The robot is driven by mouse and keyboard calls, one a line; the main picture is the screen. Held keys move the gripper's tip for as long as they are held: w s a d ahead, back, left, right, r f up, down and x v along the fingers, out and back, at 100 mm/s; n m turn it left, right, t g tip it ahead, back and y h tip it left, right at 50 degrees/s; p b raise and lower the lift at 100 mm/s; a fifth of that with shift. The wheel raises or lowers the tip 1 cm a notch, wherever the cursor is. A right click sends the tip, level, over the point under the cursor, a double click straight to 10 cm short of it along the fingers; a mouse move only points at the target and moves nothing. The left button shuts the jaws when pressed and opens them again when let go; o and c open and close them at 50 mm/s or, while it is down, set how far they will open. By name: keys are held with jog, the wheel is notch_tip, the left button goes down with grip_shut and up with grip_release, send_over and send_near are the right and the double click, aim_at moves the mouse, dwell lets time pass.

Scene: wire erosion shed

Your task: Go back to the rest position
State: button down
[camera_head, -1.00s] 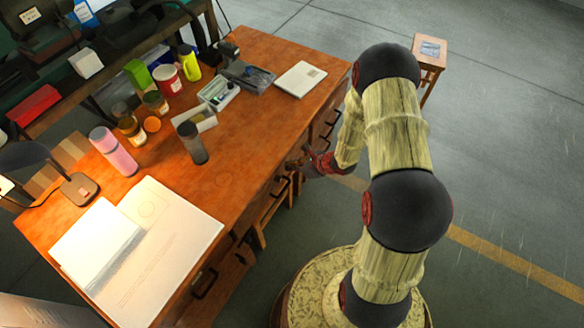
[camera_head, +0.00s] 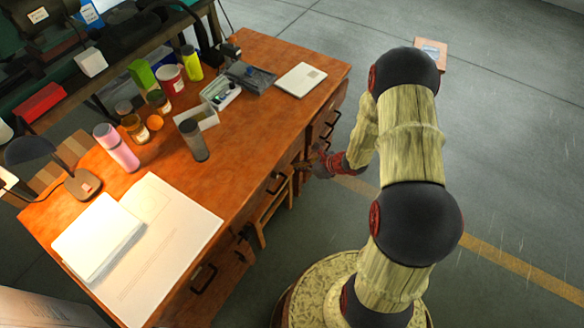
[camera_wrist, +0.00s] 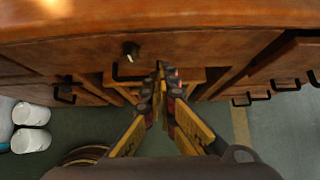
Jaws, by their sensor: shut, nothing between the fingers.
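My gripper (camera_head: 312,166) hangs in front of the drawer side of the wooden desk (camera_head: 240,125), near the desk's edge. In the wrist view my gripper (camera_wrist: 163,72) has its fingertips together and nothing shows between them. Behind the fingertips are drawer fronts with dark handles on the desk (camera_wrist: 220,50). From this view I cannot tell how far the fingertips are from the drawers.
The desk bears a lamp (camera_head: 82,184), papers (camera_head: 165,245), a pink bottle (camera_head: 122,155), a dark tumbler (camera_head: 194,142), jars and a tray. White buckets (camera_wrist: 30,139) stand at lower left. Floor at right is clear.

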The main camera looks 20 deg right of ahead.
jog(key=p+v, duration=0.1)
jog(key=v, duration=0.6)
jog(key=shift+d+p, duration=0.15)
jog(key=shift+p, duration=0.25)
